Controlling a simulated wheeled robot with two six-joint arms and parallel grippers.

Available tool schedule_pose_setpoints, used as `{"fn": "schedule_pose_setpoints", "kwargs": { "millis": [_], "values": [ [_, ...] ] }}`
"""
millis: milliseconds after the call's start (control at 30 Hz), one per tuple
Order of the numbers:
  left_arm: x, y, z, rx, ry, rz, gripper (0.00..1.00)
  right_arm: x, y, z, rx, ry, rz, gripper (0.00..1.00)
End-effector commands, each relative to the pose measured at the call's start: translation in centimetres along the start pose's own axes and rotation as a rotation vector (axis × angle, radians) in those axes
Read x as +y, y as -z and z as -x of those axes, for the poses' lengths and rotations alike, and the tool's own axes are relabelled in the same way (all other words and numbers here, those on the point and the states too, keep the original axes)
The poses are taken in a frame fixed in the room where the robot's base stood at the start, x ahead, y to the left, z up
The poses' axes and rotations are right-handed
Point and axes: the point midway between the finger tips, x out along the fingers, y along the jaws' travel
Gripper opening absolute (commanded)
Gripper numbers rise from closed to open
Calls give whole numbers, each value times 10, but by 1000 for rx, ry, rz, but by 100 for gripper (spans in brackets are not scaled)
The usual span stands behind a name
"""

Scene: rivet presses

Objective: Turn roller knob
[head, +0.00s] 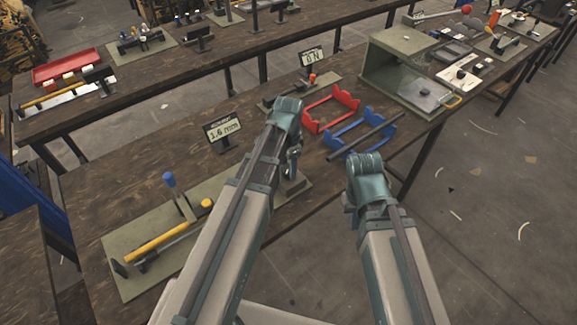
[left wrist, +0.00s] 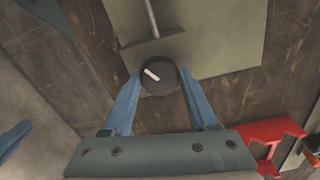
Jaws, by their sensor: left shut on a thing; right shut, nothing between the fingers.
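A round dark knob (left wrist: 158,77) with a short white mark shows in the left wrist view. The mark slants from upper left to lower right. The knob is on a pale green fixture (left wrist: 215,45). My left gripper (left wrist: 161,80) has its two blue fingers on either side of the knob and is shut on it. In the head view my left arm hides the knob, and the fixture's base (head: 296,191) shows partly beside the arm. My right gripper (head: 349,200) is mostly hidden by its own arm in the head view; it is shut and empty, away from the knob.
A "1.6 mm" sign (head: 222,130) stands left of my left arm. A red cradle (head: 331,108) and a blue cradle (head: 361,133) with a dark rod stand to the right. A plate with a yellow-handled tool (head: 160,242) lies front left. The table's edge runs below my right arm.

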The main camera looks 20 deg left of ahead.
Motion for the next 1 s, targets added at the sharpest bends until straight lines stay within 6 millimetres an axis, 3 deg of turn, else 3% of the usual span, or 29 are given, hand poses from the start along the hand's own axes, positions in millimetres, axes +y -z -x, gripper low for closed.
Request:
{"fn": "schedule_pose_setpoints", "kwargs": {
  "millis": [600,1000],
  "values": [
    [0,0,0,0,0,-494,3,0,0,0,0,0,0,0],
    [0,0,0,0,0,-641,3,0,0,0,0,0,0,0]
  ]
}}
